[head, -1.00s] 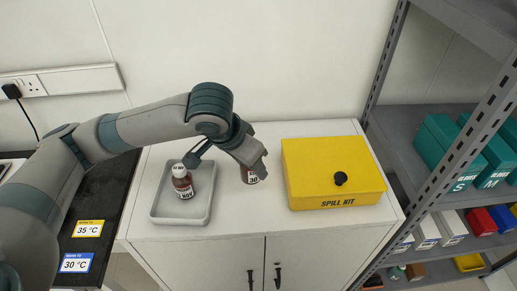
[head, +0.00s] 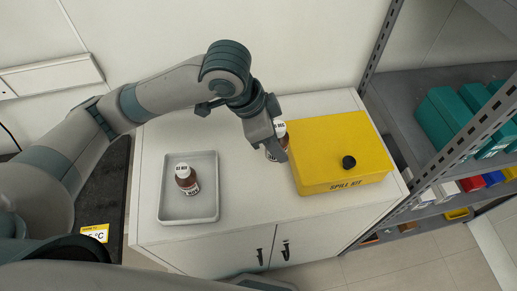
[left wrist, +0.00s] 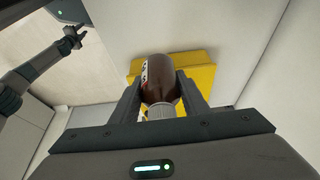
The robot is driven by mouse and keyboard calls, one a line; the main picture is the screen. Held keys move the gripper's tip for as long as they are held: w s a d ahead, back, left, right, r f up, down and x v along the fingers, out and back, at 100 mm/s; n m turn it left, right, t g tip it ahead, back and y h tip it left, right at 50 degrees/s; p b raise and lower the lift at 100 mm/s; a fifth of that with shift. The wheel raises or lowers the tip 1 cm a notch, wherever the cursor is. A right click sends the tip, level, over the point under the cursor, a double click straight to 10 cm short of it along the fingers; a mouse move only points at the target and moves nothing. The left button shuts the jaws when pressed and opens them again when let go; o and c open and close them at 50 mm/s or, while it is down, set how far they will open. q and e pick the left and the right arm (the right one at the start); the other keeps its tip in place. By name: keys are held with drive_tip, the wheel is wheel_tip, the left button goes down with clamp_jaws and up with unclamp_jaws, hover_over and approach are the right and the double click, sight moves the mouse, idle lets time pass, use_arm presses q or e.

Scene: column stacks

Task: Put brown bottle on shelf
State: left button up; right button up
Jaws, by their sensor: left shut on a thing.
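My left gripper (head: 277,148) is shut on a brown bottle (head: 279,128) with a white cap, beside the left edge of the yellow spill kit box. The left wrist view shows the brown bottle (left wrist: 161,80) between the two fingers, with the yellow box behind it. The gripper hides much of this bottle in the head view. The grey metal shelf (head: 396,104) is at the right. My right gripper (left wrist: 73,40) shows small in the left wrist view; its jaws are unclear.
The yellow spill kit box (head: 325,150) with a black knob sits on the white cabinet (head: 240,222), between the held bottle and the shelf. Teal boxes (head: 447,113) stand on the shelf, with smaller coloured bins below. Perforated shelf posts rise at its front.

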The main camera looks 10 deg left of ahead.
use_arm(q)
drive_tip(key=a+f, duration=0.2)
drive_tip(key=a, duration=0.2)
drive_tip(key=a+f+p, duration=0.1)
drive_tip(key=a+f, duration=0.1)
drive_tip(key=a, duration=0.1)
drive_tip(key=a+f+p, duration=0.1)
drive_tip(key=a+f, duration=0.2)
drive_tip(key=a, duration=0.1)
drive_tip(key=shift+w+a, duration=0.35)
drive_tip(key=shift+f+p, duration=0.85)
drive_tip(key=shift+f, duration=1.15)
drive_tip(key=shift+f, duration=0.15)
drive_tip(key=o, duration=1.2)
